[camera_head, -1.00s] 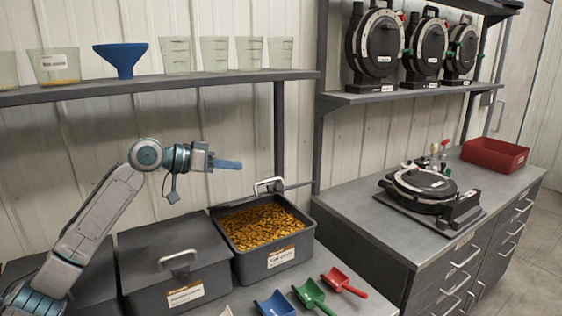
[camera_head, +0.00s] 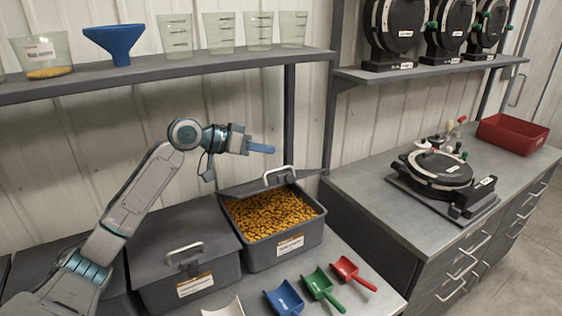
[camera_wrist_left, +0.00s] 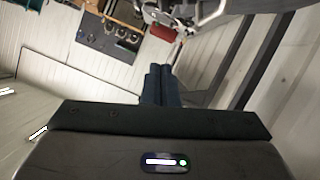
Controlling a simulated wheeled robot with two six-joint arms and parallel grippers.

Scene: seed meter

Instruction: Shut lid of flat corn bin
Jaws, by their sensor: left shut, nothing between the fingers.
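The flat corn bin (camera_head: 283,250) is a grey box filled with yellow-orange corn, with a white label on its front. Its lid (camera_head: 246,187) is open, tilted up at the back, with a pale handle (camera_head: 280,174) on it. My left gripper (camera_head: 268,149) is shut and empty, above and behind the bin near the raised lid, pointing right. In the left wrist view its blue fingers (camera_wrist_left: 161,88) are together. The lid's handle seems to show at the top of that view, but I cannot be sure. My right gripper is not in view.
A closed grey bin (camera_head: 185,262) stands left of the corn bin. Blue (camera_head: 284,298), green (camera_head: 321,285) and red (camera_head: 350,270) scoops lie in front. A shelf (camera_head: 190,74) with cups and a funnel runs above. A bench (camera_head: 375,210) with a seed meter (camera_head: 440,175) stands right.

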